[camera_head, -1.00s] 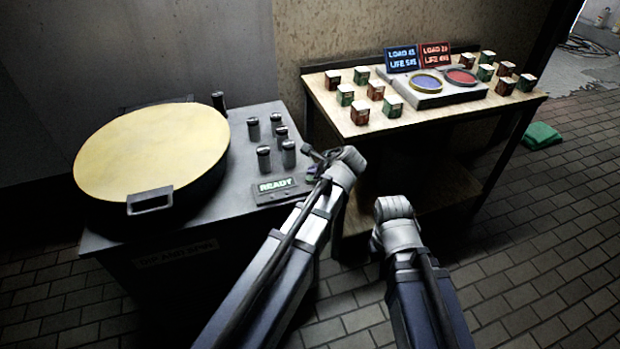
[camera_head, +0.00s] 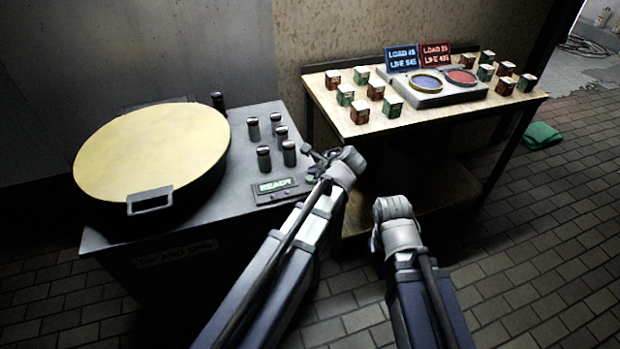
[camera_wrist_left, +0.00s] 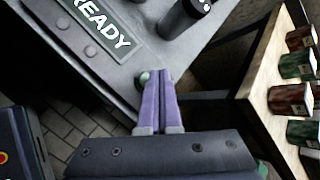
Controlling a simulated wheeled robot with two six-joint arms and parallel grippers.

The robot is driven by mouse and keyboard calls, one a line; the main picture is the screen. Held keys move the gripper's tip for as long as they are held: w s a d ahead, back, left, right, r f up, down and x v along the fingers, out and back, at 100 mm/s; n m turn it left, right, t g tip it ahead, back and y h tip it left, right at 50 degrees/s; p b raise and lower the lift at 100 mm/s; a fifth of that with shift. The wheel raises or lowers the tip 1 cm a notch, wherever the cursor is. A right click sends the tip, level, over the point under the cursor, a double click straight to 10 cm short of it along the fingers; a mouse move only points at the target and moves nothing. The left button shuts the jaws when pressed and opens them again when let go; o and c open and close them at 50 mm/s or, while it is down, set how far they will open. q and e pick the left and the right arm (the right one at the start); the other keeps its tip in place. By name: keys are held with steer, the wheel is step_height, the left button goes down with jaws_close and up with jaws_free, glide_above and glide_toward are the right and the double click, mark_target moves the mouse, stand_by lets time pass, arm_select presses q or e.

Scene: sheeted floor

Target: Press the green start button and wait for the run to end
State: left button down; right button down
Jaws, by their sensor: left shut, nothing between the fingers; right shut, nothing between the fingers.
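The grey machine (camera_head: 262,112) has a wide yellow round top (camera_head: 150,150) and a panel that reads READY (camera_head: 275,187). The READY panel also shows in the left wrist view (camera_wrist_left: 100,28). A small greenish round button (camera_wrist_left: 143,77) sits at the machine's edge, partly hidden by my left fingertips. My left gripper (camera_head: 317,163) is shut and empty at the machine's right front corner. In the left wrist view its purple fingers (camera_wrist_left: 160,80) are together, beside or on the button; contact cannot be told. My right arm ends low in the middle; its fingers are hidden.
Several dark cylinders (camera_head: 264,158) stand on the machine behind the panel. A wooden table (camera_head: 440,117) to the right holds small red and green boxes (camera_head: 360,111), a tray with blue and red discs (camera_head: 425,83), and two signs. A green cloth (camera_head: 541,135) lies on the floor.

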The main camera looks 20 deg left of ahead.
mark_target(313, 180)
arm_select(q)
steer(key=shift+f+b, duration=0.35)
steer(key=shift+f, duration=0.05)
steer(key=shift+f+b, duration=0.4)
stand_by(0.5)
steer(key=shift+r, duration=0.1)
steer(key=shift+r+p, duration=0.7)
steer(key=shift+p, duration=0.15)
steer(key=shift+r, duration=0.15)
step_height(313, 180, up, 5)
steer(key=p, duration=0.5)
stand_by(0.7)
